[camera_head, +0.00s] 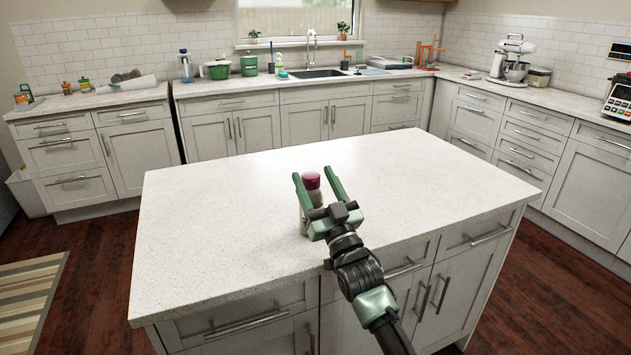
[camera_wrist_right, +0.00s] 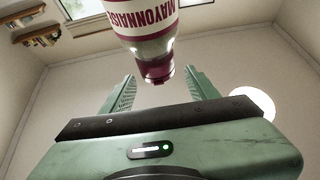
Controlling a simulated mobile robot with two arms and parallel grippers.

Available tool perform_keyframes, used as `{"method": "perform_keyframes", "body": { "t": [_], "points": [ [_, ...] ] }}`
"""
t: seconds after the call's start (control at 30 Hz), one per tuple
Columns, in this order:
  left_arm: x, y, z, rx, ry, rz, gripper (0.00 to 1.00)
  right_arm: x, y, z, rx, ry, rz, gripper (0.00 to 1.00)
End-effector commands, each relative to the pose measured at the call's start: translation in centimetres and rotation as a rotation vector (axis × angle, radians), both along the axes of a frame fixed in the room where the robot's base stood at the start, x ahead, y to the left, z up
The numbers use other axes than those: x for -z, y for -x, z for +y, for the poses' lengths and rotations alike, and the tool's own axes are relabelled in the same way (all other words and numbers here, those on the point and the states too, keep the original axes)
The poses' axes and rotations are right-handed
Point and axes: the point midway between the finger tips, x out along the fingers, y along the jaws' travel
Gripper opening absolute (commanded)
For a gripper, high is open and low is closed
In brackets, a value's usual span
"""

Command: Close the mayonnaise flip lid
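The mayonnaise bottle (camera_head: 305,217) stands upright on the white kitchen island (camera_head: 220,215), with its dark red cap (camera_head: 311,180) on top. In the right wrist view the bottle (camera_wrist_right: 150,20) appears upside down, with its cap (camera_wrist_right: 156,70) towards the fingers. I cannot tell clearly how far the flip lid is open. My right gripper (camera_head: 312,172) is open, its green fingers on either side of the cap in the head view. In the right wrist view the gripper (camera_wrist_right: 159,75) shows a gap between its fingers and holds nothing. My left gripper is out of view.
The rest of the island top is clear. Counters with a sink (camera_head: 312,73), a green pot (camera_head: 249,66), a stand mixer (camera_head: 512,60) and other items run along the back and right walls. A striped rug (camera_head: 28,300) lies on the floor at left.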

Motion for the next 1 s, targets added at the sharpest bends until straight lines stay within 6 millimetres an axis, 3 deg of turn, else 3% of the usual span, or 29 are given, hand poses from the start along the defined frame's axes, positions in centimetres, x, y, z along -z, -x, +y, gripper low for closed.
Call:
{"method": "perform_keyframes", "body": {
  "t": [0.23, 0.7, 1.0],
  "points": [
    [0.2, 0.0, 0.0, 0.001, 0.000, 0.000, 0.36, 0.5, 0.6, -0.2, 0.001, 0.000, 0.001, 0.59],
    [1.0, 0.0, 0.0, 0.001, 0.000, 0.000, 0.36, 3.7, 6.2, -2.2, 0.000, 0.001, 0.001, 0.59],
    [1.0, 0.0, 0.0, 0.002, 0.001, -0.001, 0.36, 3.7, 6.5, -2.3, 0.000, 0.000, 0.000, 0.59]
  ]
}}
